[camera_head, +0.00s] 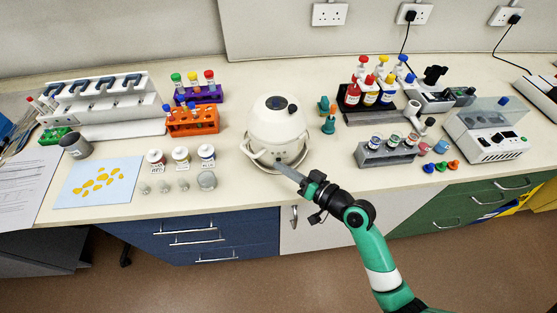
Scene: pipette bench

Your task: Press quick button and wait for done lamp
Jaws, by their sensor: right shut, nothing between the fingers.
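A white, rounded machine (277,122) stands on the bench near the middle. The quick button cannot be made out and may be hidden behind the gripper. No lit done lamp can be told at this size. My left gripper is not in view.
An orange tube rack (193,125) and several small jars stand left of the machine. A blue mat (70,190) with yellow pieces lies at left. The bench front beside my arm is clear.

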